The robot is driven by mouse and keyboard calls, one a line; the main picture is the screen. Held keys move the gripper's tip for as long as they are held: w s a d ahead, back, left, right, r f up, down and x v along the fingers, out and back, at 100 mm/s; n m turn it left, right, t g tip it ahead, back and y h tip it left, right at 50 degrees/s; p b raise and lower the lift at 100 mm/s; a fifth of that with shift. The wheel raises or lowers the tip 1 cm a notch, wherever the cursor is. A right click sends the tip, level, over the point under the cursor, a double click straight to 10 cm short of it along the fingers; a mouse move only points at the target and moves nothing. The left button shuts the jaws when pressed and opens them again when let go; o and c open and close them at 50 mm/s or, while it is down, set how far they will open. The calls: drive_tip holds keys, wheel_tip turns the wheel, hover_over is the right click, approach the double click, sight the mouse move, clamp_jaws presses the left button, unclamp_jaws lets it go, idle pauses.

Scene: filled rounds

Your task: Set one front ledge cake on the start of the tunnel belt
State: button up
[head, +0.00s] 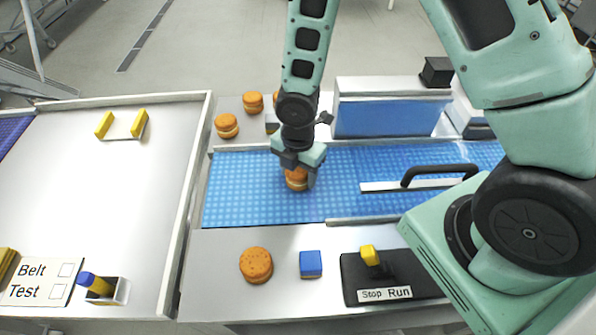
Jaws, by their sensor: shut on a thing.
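My gripper (298,168) is over the left, open part of the blue belt (235,190). It is shut on a round orange-brown filled cake (296,181), whose upper part it hides. The cake is at or just above the belt surface; I cannot tell if it touches. Another round cake (256,264) lies on the near ledge (215,262), in front of the belt. The tunnel (388,118) stands over the back right of the belt, with a blue panel.
Several cakes (227,126) sit on the far ledge. A blue block (311,263) and a Stop/Run lever box (370,256) are on the near ledge. A white table (110,190) stands at left.

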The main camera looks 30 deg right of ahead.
drive_tip(key=shift+f, duration=0.2)
drive_tip(key=o, duration=0.7)
drive_tip(key=shift+r, duration=0.1)
